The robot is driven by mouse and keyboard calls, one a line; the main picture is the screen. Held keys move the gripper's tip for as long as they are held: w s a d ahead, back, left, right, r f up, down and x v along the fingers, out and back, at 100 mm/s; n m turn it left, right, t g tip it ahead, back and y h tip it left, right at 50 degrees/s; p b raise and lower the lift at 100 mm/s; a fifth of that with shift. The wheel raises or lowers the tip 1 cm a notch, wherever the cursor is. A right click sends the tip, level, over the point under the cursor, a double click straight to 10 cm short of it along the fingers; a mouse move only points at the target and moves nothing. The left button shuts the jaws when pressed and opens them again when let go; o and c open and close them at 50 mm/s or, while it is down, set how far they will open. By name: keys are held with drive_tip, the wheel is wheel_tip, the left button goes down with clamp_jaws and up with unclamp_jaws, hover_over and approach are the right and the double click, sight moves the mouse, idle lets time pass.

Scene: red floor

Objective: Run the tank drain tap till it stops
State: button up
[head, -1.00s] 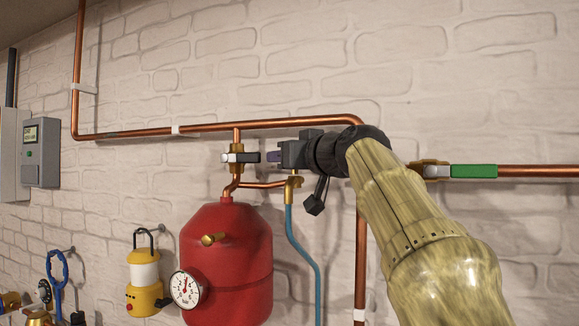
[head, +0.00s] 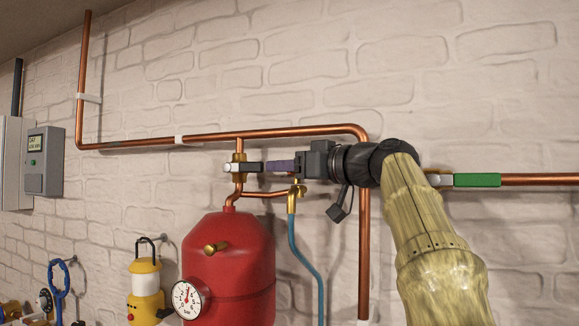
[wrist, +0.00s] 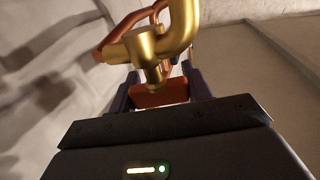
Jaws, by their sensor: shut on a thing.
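The drain tap (head: 297,193) is a small brass tap on a copper branch beside the red tank (head: 229,262), with a blue hose below it. In the wrist view, its brass body (wrist: 147,46) is close in front of my gripper. An orange handle piece (wrist: 160,93) under the brass stem sits between the two dark fingers. My gripper (head: 275,166) reaches in from the right, just above the tap, and is shut on this handle. The fingers hide the handle in the head view. I cannot tell whether water runs.
A valve (head: 238,167) with a white and black lever is just left of my fingertips. A copper pipe (head: 270,133) runs above my gripper. The blue hose (head: 304,254) hangs below. A pressure gauge (head: 187,299) is on the tank, and a green-handled valve (head: 476,180) is at right.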

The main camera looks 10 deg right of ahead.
drive_tip(key=shift+w+f, duration=0.1)
drive_tip(key=shift+f, duration=0.15)
drive_tip(key=o, duration=0.9)
drive_tip(key=shift+o, duration=0.4)
drive_tip(key=shift+r, duration=0.15)
drive_tip(key=b+v, duration=0.2)
drive_tip(key=v, duration=1)
drive_tip(key=shift+b, duration=0.4)
